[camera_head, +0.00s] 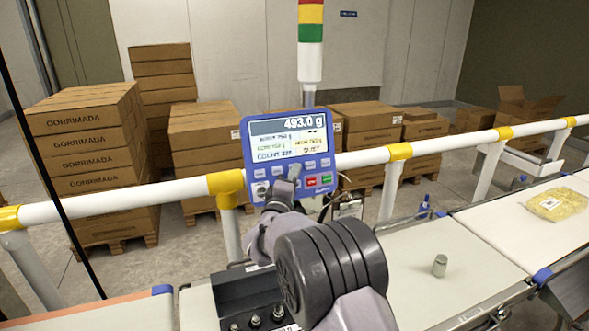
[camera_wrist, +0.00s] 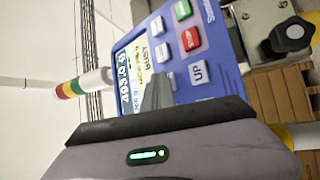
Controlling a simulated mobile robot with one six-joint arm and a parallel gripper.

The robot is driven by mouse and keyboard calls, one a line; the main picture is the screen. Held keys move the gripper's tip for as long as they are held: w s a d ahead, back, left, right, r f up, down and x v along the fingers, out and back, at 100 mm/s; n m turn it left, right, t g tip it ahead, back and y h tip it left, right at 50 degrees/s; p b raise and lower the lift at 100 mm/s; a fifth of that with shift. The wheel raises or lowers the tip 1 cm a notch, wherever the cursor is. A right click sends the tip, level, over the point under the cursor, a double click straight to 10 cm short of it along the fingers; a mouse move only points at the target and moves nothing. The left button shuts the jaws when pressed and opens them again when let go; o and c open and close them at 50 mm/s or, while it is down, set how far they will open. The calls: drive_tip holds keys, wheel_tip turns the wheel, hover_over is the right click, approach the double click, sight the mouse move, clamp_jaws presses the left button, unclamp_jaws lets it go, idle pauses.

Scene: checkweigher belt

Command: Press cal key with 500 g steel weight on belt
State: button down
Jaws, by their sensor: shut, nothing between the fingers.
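The blue control panel (camera_head: 247,176) stands behind the belt; its screen reads 493.0 g, with "BUSY" at lower right. It also fills much of the wrist view (camera_wrist: 215,85), where the UP key and red and green keys show. My gripper (camera_head: 293,174) is shut and empty, its tip at the key row below the screen. In the wrist view its grey finger (camera_wrist: 157,94) overlaps the panel; I cannot tell whether it touches a key. The cal key's label is not readable. A small steel weight (camera_head: 439,266) stands upright on the pale weighing belt (camera_head: 415,285), right of my arm.
A white rail with yellow joints (camera_head: 399,151) runs behind the belt. A black block (camera_head: 235,295) with metal pegs sits lower left, beside my arm. A yellow bag (camera_head: 556,203) lies on the right belt (camera_head: 500,222). A signal tower (camera_head: 310,50) rises behind the panel. Stacked cartons (camera_head: 90,150) stand beyond.

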drive_tip(key=shift+s, duration=0.1)
drive_tip(key=shift+s+d+r, duration=0.25)
drive_tip(key=shift+s+d, duration=0.05)
drive_tip(key=shift+s, duration=0.35)
drive_tip(key=shift+b, duration=0.3)
drive_tip(key=shift+s+d+r+b, duration=0.2)
drive_tip(key=shift+s+d, duration=0.1)
drive_tip(key=shift+s, duration=0.45)
drive_tip(key=shift+s+d+r+b, duration=0.25)
drive_tip(key=shift+s+d, duration=0.05)
drive_tip(key=shift+s, duration=0.4)
drive_tip(key=shift+s+d+r+b, duration=0.2)
drive_tip(key=shift+s+d, duration=0.1)
drive_tip(key=shift+s, duration=0.45)
